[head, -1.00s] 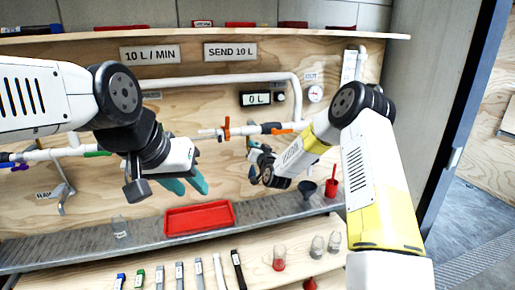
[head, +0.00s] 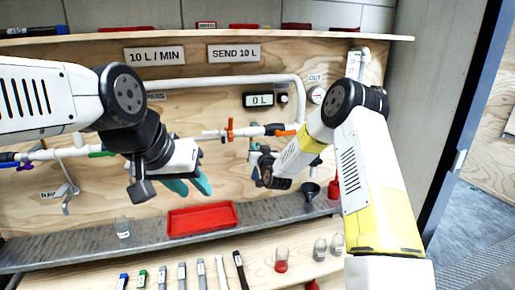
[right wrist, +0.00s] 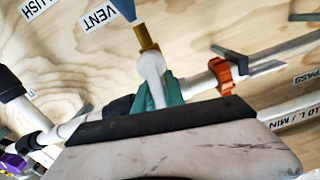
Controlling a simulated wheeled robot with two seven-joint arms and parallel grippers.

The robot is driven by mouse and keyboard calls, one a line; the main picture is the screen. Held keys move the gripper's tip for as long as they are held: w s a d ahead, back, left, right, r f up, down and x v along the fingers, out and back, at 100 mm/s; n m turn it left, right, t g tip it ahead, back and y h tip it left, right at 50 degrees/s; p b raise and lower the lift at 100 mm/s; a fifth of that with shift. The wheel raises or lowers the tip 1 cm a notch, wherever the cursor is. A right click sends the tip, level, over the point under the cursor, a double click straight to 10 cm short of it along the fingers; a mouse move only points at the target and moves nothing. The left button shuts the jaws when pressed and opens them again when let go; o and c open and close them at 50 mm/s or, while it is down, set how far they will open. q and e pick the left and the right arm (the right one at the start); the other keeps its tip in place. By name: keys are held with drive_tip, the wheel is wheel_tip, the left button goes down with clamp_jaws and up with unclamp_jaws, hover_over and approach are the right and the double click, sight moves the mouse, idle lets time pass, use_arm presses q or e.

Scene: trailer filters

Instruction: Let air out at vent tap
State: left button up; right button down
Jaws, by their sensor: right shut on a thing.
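The VENT label (right wrist: 100,18) shows in the right wrist view, beside a blue part (right wrist: 125,8) and a brass fitting (right wrist: 146,38). Below the brass is a rounded white piece (right wrist: 152,66) of the vent tap. My right gripper (right wrist: 164,93) is shut on this white piece, with teal fingers around it. In the head view my right gripper (head: 253,162) is at the panel below the white pipe, and my wrist partly hides it and the tap. My left gripper (head: 191,186) is open and empty, above the red tray.
A red tray (head: 203,219) and a small glass (head: 122,228) stand on the grey shelf. A dark funnel (head: 311,193) is at the right. Orange-handled valve (head: 230,130) and white pipe (head: 205,84) are close to the grippers. The display (head: 258,100) reads 0 L.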

drive_tip(key=c, duration=1.4)
unclamp_jaws()
drive_tip(key=v, duration=0.8)
drive_tip(key=shift+r, duration=0.1)
drive_tip(key=s+d+r+g+h, duration=0.3)
drive_tip(key=s+d+r+g, duration=0.45)
drive_tip(key=s+r, duration=0.65)
drive_tip(key=s+d+g, duration=0.1)
drive_tip(key=s+d, duration=0.2)
drive_tip(key=s, duration=1)
drive_tip(key=s+d+m+g, duration=0.1)
drive_tip(key=s+d, duration=0.3)
drive_tip(key=s, duration=1)
drive_tip(key=shift+d+f+g, duration=0.15)
drive_tip(key=shift+d+g, duration=0.15)
drive_tip(key=shift+g, duration=0.45)
